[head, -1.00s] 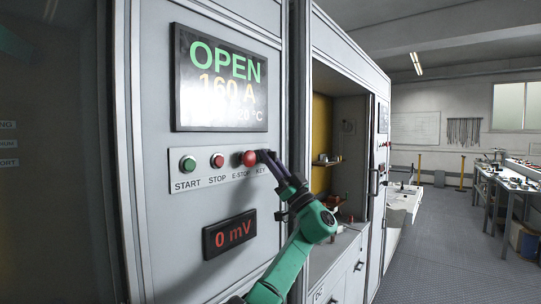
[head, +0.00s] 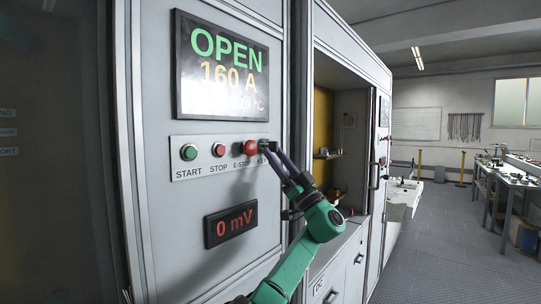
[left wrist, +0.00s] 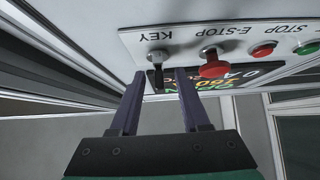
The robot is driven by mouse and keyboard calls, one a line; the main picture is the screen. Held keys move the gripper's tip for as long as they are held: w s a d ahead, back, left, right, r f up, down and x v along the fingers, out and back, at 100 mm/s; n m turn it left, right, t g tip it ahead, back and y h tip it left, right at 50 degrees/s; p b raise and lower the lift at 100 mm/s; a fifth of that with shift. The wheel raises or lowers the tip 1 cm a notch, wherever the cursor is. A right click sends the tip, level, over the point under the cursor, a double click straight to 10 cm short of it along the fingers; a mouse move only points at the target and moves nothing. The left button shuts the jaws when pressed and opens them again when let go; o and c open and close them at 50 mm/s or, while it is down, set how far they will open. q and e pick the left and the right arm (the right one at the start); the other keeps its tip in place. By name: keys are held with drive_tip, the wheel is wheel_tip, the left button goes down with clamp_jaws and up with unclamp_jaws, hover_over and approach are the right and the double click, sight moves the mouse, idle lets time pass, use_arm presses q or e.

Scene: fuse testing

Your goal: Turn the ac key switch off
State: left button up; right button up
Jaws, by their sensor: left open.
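The key switch (head: 263,144) is at the right end of the button panel, right of the red E-STOP, and the gripper partly hides it in the head view. My left gripper (head: 274,151) is open in front of the panel. In the left wrist view its fingertips (left wrist: 160,74) stand on either side of the dark tab, with gaps visible. My right gripper is not in view.
The red E-STOP button (head: 250,148) sits close beside the gripper. STOP (head: 218,150) and START (head: 189,152) are further left. Above is a display (head: 221,68) reading OPEN and 160 A; below, a readout (head: 231,226) shows 0 mV. An open bay (head: 340,120) lies to the right.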

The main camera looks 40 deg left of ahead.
use_arm(q)
drive_tip(key=b+v, duration=0.4)
drive_tip(key=v, duration=0.7)
drive_tip(key=shift+d+f, duration=0.2)
drive_tip(key=shift+f, duration=0.15)
drive_tip(key=shift+w, duration=0.15)
